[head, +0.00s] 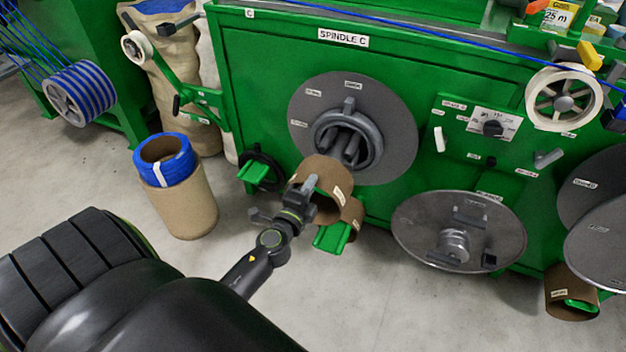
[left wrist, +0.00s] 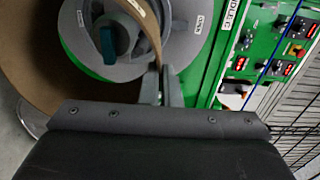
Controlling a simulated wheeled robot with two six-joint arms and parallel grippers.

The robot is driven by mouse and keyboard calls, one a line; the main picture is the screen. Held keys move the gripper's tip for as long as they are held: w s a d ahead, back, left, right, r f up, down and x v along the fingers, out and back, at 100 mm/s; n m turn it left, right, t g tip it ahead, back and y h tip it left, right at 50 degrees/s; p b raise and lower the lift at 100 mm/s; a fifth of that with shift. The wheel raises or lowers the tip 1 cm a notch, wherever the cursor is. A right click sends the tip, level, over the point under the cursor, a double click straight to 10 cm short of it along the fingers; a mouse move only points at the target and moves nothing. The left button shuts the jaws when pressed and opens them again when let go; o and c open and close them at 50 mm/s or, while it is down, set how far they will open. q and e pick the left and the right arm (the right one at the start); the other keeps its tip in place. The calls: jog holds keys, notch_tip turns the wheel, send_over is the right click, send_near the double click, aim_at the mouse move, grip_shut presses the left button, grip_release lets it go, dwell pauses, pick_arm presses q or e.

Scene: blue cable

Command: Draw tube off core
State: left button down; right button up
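A brown cardboard tube (head: 330,170) with a white label is in front of the grey spindle core (head: 348,140), its open end toward me. My left gripper (head: 308,188) is at the tube's near rim. In the left wrist view the two fingers (left wrist: 163,88) are close together with the thin wall of the tube (left wrist: 152,28) between them. The core (left wrist: 115,35) shows behind the wall there, with a grey flange disc (head: 400,115) around it in the head view. How far the tube still overlaps the core is hard to tell. My right gripper is not in view.
A second brown tube (head: 352,212) sits at a green bracket (head: 331,237) just below. A round metal plate (head: 420,225) is at the right. A cardboard drum with a blue coil (head: 180,168) stands on the floor at the left. The floor in front is clear.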

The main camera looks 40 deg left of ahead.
pick_arm(q)
jog(key=shift+v, duration=1.85)
